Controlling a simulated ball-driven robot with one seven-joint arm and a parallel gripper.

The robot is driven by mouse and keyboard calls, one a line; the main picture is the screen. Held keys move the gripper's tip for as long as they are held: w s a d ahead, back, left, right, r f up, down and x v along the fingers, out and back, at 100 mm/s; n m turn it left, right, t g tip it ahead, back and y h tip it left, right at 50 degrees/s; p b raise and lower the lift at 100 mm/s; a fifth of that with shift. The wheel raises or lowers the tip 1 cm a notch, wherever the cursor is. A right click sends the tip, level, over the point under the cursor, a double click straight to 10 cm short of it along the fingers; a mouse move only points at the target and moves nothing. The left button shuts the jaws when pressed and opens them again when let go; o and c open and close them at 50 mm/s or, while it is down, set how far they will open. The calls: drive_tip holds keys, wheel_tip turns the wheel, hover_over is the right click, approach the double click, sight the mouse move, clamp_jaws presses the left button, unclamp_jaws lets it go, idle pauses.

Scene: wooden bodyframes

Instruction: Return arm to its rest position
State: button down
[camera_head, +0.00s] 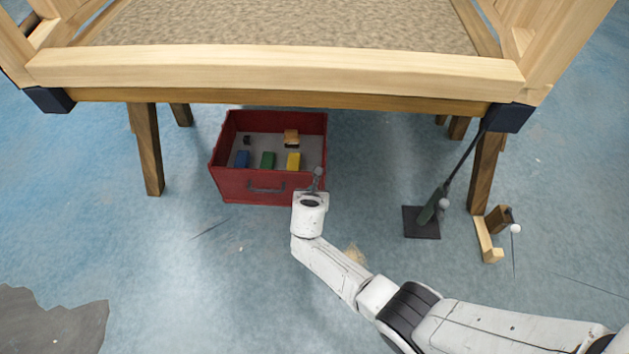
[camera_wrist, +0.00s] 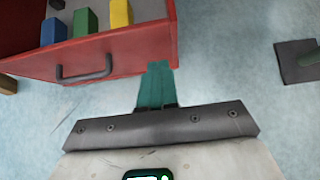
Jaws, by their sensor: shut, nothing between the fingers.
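My gripper (camera_head: 317,180) is at the front right corner of a red box (camera_head: 250,190) in the head view. In the wrist view its teal fingers (camera_wrist: 156,88) are together, with nothing between them, near the lower right end of the box's front wall (camera_wrist: 120,48). I cannot tell if they touch the wall. My white arm reaches in from the lower right, bent at the elbow.
The red box holds blue (camera_head: 242,159), green (camera_head: 267,160) and yellow (camera_head: 293,161) blocks and other small items. A wooden frame (camera_head: 270,65) stands over it on legs. A dark plate (camera_head: 421,222) with a green-handled tool lies right. Floor in front is mostly clear.

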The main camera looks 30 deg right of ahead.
drive_tip(key=p+v, duration=0.3)
drive_tip(key=v, duration=0.3)
drive_tip(key=shift+s, duration=0.15)
drive_tip(key=s+d+r+m+g+y, duration=0.15)
drive_tip(key=s+r+m, duration=0.35)
drive_tip(key=s+m, duration=0.55)
drive_tip(key=s+r+m+g+y, duration=0.25)
drive_tip(key=s+r+m, duration=0.25)
drive_tip(key=s+m, duration=0.5)
drive_tip(key=s+d+r+m+g+y, duration=0.1)
drive_tip(key=s+r+m+g, duration=0.3)
drive_tip(key=s+m, duration=0.65)
wheel_tip(320, 180, up, 28)
drive_tip(key=s+n+t+p, duration=0.1)
drive_tip(key=p, duration=2.7)
drive_tip(key=shift+n, duration=0.4)
drive_tip(key=shift+a, duration=0.1)
